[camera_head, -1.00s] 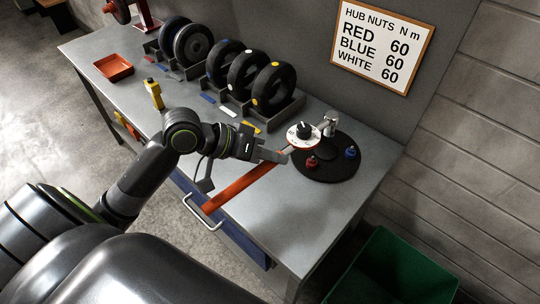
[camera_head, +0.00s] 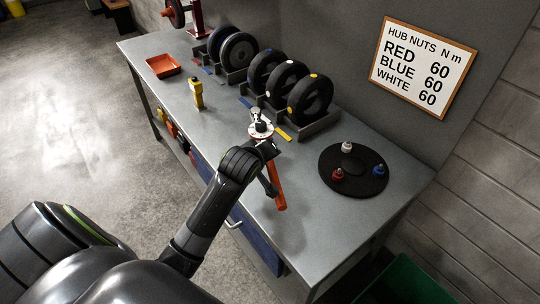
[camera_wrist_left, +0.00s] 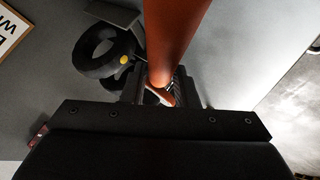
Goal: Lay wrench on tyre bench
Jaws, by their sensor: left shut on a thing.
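The wrench has an orange handle (camera_head: 277,190) and a white dial head (camera_head: 260,130). My left gripper (camera_head: 270,167) is shut on it over the grey bench (camera_head: 225,125), with the dial toward the back and the handle end toward the front. A soft shadow lies on the bench near the handle end; whether the wrench touches the bench is unclear. In the left wrist view the orange handle (camera_wrist_left: 176,38) runs between the jaws (camera_wrist_left: 162,92), which are partly hidden. My right gripper is not in view.
Several tyres (camera_head: 310,98) stand in a rack along the back. A black disc (camera_head: 340,185) with white, red and blue nuts lies to the right. The front middle of the bench is clear.

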